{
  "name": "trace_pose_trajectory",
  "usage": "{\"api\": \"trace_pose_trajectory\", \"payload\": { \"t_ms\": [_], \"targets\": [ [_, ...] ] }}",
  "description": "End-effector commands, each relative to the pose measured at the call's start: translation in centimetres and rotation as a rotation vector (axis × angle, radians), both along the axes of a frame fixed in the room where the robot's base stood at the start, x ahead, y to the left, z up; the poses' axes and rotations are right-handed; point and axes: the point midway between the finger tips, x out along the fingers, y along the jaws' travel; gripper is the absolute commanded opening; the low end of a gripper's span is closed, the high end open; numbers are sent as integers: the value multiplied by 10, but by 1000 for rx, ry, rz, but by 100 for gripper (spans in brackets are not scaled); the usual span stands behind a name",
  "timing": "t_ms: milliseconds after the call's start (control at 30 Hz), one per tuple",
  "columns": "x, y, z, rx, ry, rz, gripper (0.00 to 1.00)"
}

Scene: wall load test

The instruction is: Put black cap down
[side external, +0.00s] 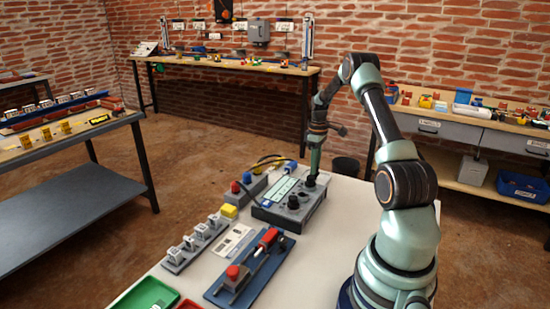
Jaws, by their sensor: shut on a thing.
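A grey control box (298,216) with a pale green top panel stands on the white table. A black cap (310,182) is at the box's back right corner, at the tip of my gripper (314,172). My gripper points down and is shut on this cap. The cap looks low over the box top; I cannot tell whether it touches it. A second black knob (293,202) sits on the box, nearer the front. The fingertips are small and hard to make out.
A grey box with red and blue buttons (246,186) and a yellow block (229,211) stand left of the control box. A blue board with a red-handled switch (250,270), a row of grey switches (196,242) and a green tray (150,295) lie in front.

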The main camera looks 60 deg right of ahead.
Motion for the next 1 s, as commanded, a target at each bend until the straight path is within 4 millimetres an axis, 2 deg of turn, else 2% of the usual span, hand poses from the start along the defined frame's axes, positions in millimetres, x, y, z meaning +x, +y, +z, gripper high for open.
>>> {"api": "trace_pose_trajectory", "payload": {
  "t_ms": [300,333,400,767,867,1000],
  "targets": [
    [0,0,-2,0,0,0,0],
    [0,0,-3,0,0,0,32],
    [0,0,-2,0,0,0,59],
    [0,0,0,-1,-1,0,59],
    [1,-1,8,-2,-2,0,59],
    [1,-1,33,-4,-3,0,59]
  ]
}}
